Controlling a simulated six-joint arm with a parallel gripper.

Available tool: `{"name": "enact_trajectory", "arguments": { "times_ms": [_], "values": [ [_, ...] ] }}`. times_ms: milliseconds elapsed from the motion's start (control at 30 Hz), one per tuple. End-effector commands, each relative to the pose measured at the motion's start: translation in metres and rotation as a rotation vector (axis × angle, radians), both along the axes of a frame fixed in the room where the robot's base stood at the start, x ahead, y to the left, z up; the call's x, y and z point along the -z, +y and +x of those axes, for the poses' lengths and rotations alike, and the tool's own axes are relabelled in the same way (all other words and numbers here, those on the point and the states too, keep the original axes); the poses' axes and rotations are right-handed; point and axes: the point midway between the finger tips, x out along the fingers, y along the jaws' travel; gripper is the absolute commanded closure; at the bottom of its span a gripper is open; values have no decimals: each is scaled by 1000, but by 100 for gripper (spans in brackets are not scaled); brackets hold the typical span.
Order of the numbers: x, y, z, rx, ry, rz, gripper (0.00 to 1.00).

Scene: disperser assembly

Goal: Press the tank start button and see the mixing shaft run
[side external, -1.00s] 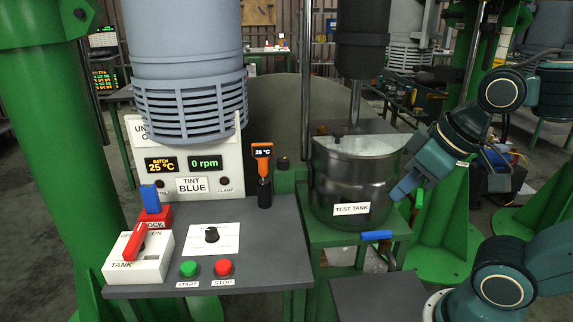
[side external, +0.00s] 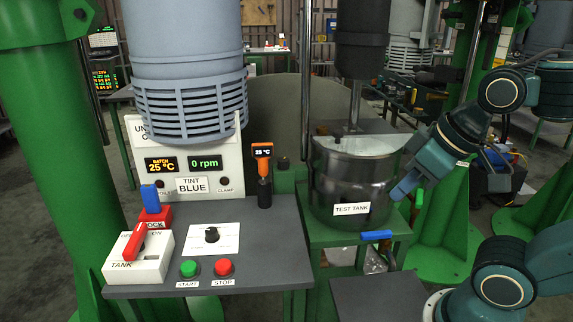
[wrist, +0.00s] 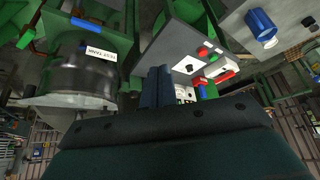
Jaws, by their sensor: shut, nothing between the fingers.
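The green START button (side external: 189,268) sits at the front of the grey control panel, left of the red STOP button (side external: 223,267). The display (side external: 189,164) reads 25 °C and 0 rpm. The steel test tank (side external: 350,190) stands right of the panel, with the mixing shaft (side external: 355,100) reaching down into it from a dark motor housing. My gripper (side external: 403,187) is shut and empty beside the tank's right side, well away from the buttons. In the wrist view my shut fingers (wrist: 158,85) point toward the panel, with the small buttons (wrist: 203,52) beyond them.
A red TANK switch (side external: 134,241) on a white box, a blue-topped red lock block (side external: 151,200), a black knob (side external: 211,234) and an orange thermometer (side external: 262,151) stand on the panel. A blue handle (side external: 376,235) sticks out below the tank. Space above the buttons is clear.

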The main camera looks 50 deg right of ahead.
Motion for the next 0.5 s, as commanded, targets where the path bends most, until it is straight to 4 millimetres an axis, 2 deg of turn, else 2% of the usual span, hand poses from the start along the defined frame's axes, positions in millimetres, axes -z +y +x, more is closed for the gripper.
{"name": "enact_trajectory", "arguments": {
  "times_ms": [267, 500],
  "values": [
    [-1, 1, 5, -15, -3, -4, 100],
    [-6, 6, 29, -84, -19, -28, 100]
  ]
}}
